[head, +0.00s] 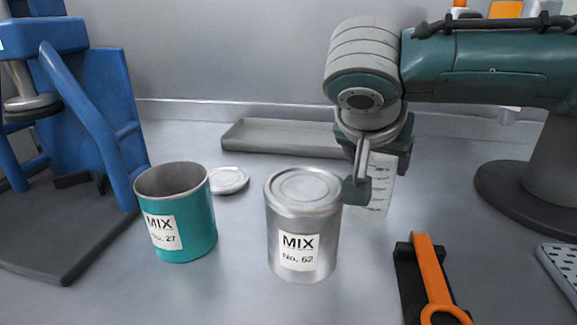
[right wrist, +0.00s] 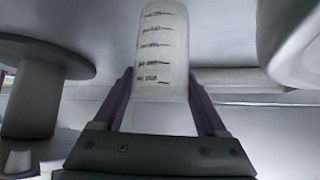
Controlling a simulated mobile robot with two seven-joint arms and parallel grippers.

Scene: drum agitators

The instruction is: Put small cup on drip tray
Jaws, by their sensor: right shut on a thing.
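The small cup (head: 378,185) is whitish and translucent with dark graduation marks. My right gripper (head: 371,178) is shut on it, to the right of the silver can. In the right wrist view the cup (right wrist: 162,50) stands between the two fingers of the gripper (right wrist: 160,88). The head view does not clearly show whether the cup's base touches the bench. A long shallow grey tray (head: 250,134) lies behind the cans, and a pale perforated tray (head: 562,268) is cut off at the right edge. I cannot tell which is the drip tray. My left gripper is not in view.
A silver can (head: 303,222) with its lid on stands close to the cup. An open teal can (head: 188,217) and a loose lid (head: 229,180) are further left. An orange-handled tool (head: 430,272) lies at front right. A blue machine (head: 95,110) fills the left.

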